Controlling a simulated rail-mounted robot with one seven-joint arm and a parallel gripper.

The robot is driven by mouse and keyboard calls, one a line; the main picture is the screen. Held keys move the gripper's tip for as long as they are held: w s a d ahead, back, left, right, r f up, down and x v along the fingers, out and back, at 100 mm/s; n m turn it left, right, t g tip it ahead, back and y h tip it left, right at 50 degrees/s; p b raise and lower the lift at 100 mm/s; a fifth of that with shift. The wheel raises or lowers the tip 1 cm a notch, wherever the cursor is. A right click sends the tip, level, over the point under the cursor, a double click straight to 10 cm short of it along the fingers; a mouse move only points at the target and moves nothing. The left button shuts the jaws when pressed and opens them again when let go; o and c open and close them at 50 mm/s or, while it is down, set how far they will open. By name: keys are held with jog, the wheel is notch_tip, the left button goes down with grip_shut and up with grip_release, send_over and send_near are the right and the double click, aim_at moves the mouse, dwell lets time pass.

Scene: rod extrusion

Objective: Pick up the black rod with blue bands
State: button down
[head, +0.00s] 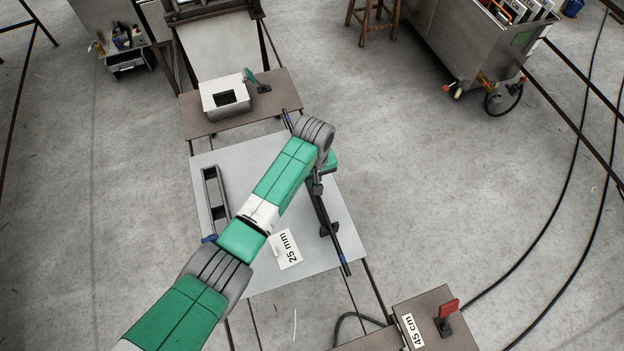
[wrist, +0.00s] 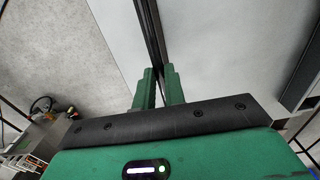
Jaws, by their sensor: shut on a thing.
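The black rod with blue bands (head: 334,238) runs lengthwise along the right side of the light grey table, with a blue band near each end. My gripper (head: 317,186) is at the rod's middle, partly hidden by my arm. In the wrist view, the two green fingers of my gripper (wrist: 158,88) are shut on the black rod (wrist: 150,30), which runs away between them. I cannot tell whether the rod touches the dark holder (head: 328,229) under it.
The light grey table (head: 270,155) carries a dark rack (head: 215,195) at left and a "25 mm" card (head: 286,248). A white box (head: 225,97) stands on a brown table behind. A brown stand with a "45 cm" card (head: 412,331) and red-topped lever (head: 448,309) is at front right.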

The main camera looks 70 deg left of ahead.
jog(key=r, duration=0.3)
jog(key=shift+s+d+r, duration=0.1)
jog(key=shift+d+r, duration=0.1)
jog(key=shift+r, duration=0.1)
jog(key=s+d+r, duration=0.1)
jog(key=s+d, duration=0.8)
jog(key=d, duration=0.3)
jog(key=shift+s+r+p, duration=0.3)
jog(key=shift+s+p, duration=0.05)
jog(key=shift+p, duration=0.1)
